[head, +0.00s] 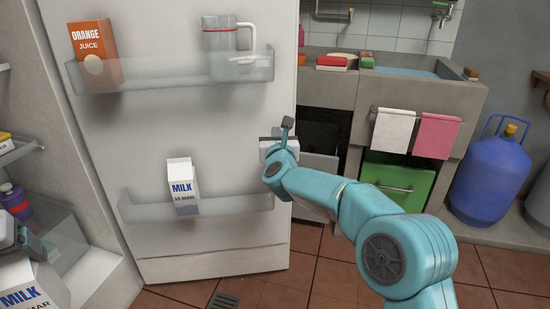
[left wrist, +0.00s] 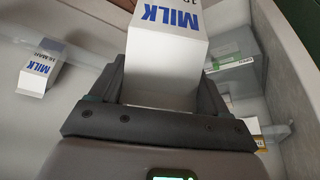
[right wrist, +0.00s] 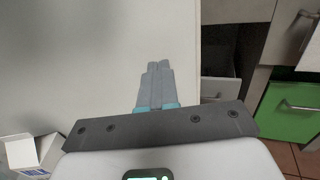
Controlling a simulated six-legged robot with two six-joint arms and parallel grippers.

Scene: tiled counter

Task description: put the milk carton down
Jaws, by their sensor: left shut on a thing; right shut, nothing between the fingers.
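My left gripper (left wrist: 165,95) is shut on a white milk carton (left wrist: 172,55) with blue lettering, which lies between its fingers in the left wrist view. This carton also shows at the lower left corner of the head view (head: 32,288), in front of the fridge interior. What lies under its base is hidden. A second milk carton (head: 182,188) stands in the lower shelf of the open fridge door; it shows at the left of the left wrist view too (left wrist: 38,68). My right gripper (head: 286,130) is shut and empty by the door's right edge; its fingers touch each other (right wrist: 158,85).
The fridge door (head: 200,130) holds an orange juice carton (head: 93,55) and a clear jug (head: 220,50) in its upper shelf (head: 170,75). A purple bottle (head: 15,202) stands inside the fridge. A sink counter (head: 425,88) and blue gas cylinder (head: 492,170) are at right.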

